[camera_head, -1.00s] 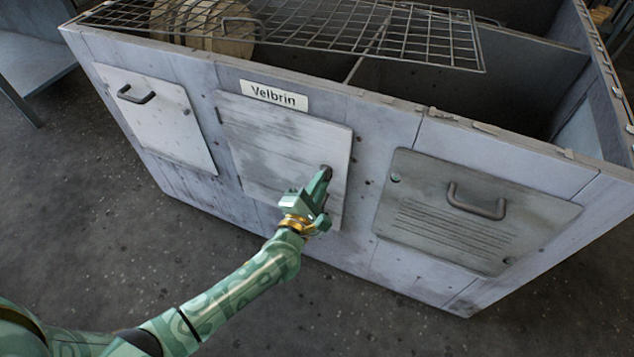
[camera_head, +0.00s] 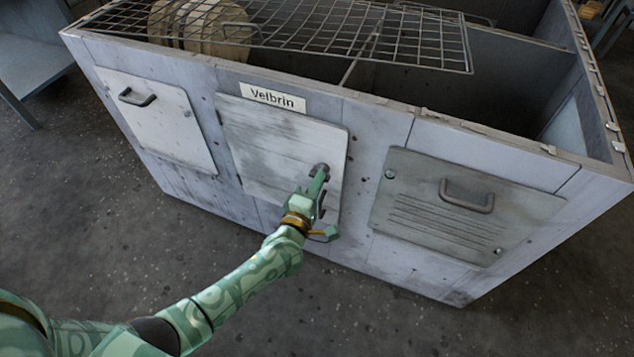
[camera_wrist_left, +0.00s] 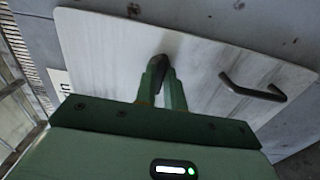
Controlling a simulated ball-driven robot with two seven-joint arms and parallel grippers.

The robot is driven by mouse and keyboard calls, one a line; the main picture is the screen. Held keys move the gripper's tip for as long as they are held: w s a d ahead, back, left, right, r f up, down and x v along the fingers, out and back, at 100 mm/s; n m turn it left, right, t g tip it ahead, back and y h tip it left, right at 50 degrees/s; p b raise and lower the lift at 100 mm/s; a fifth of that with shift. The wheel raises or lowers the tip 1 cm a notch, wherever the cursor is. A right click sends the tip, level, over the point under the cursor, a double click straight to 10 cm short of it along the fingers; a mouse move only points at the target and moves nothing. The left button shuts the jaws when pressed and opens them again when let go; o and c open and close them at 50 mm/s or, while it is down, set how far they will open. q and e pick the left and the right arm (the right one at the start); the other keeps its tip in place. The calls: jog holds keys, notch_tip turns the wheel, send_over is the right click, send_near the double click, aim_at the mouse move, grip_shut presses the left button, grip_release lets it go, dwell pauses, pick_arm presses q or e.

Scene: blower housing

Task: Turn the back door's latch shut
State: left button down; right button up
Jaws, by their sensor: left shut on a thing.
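The pale grey door (camera_head: 265,148) under the "Velbrin" sign is in the middle of the housing's near wall and lies against it. Its dark latch (camera_head: 319,170) is near the door's right edge. My left gripper (camera_head: 318,182) is shut on the latch, which also shows between the fingertips in the left wrist view (camera_wrist_left: 157,66). The fingers hide part of the latch, so its exact angle is hard to tell. The door's bar handle (camera_wrist_left: 252,88) shows right of the fingers in the left wrist view. My right gripper is not in view.
The grey housing (camera_head: 405,118) is open on top, with a wire grid (camera_head: 350,30) over part of it. A handled door (camera_head: 155,118) is at left, and a slotted panel (camera_head: 440,225) with a handle is at right. The floor in front is clear.

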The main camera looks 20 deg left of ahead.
pick_arm(q)
jog(key=shift+d+f, duration=0.1)
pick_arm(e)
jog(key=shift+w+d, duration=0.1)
pick_arm(q)
jog(key=c, duration=1.5)
grip_release()
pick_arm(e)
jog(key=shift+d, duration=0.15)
